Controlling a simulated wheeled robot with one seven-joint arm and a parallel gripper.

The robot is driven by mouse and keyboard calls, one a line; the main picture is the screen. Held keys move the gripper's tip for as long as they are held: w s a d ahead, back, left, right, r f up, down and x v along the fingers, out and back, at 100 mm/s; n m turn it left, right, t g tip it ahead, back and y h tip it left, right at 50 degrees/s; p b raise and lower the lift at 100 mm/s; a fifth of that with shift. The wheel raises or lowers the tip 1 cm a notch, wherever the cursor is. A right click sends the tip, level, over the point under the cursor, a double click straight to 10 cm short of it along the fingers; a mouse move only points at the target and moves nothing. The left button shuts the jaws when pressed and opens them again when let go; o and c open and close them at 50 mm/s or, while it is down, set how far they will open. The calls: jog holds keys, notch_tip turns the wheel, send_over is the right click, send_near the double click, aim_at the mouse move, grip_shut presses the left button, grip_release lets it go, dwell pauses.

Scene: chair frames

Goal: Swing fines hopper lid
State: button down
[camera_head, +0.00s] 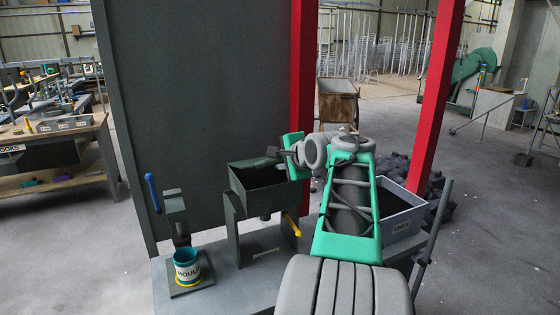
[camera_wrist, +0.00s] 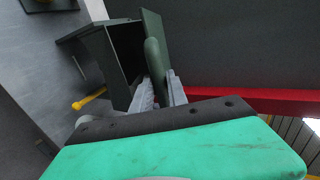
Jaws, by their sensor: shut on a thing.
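The dark green fines hopper (camera_head: 243,208) stands on the grey bench, with its dark inside showing from above. Its lid (camera_head: 250,162) is at the back rim and stands raised off the opening. In the wrist view the lid (camera_wrist: 152,28) stands out from the hopper (camera_wrist: 100,50), with a rounded green handle (camera_wrist: 155,62) on its face. My gripper (camera_head: 280,152) is at the lid, above the hopper's right back side. In the wrist view its fingers (camera_wrist: 160,92) are shut on the handle. The fingertips are partly hidden in the head view.
A yellow lever (camera_head: 291,224) juts from the hopper's front right; a blue-handled press (camera_head: 174,205) and a cup marked MOUL (camera_head: 187,268) stand to its left. A dark panel (camera_head: 205,100) and red posts (camera_head: 303,70) rise behind.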

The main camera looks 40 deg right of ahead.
jog(key=shift+f, duration=0.15)
jog(key=f+b, duration=0.2)
jog(key=s+f+b, duration=0.1)
jog(key=f+b, duration=0.1)
jog(key=f, duration=0.1)
jog(key=shift+s+a+f, duration=0.15)
jog(key=shift+f, duration=0.1)
jog(key=shift+s+f+b, duration=0.1)
jog(key=shift+f+b, duration=0.8)
jog(key=shift+f, duration=0.1)
jog(key=c, duration=1.2)
grip_release()
jog(key=shift+r, duration=0.1)
jog(key=shift+c, duration=0.2)
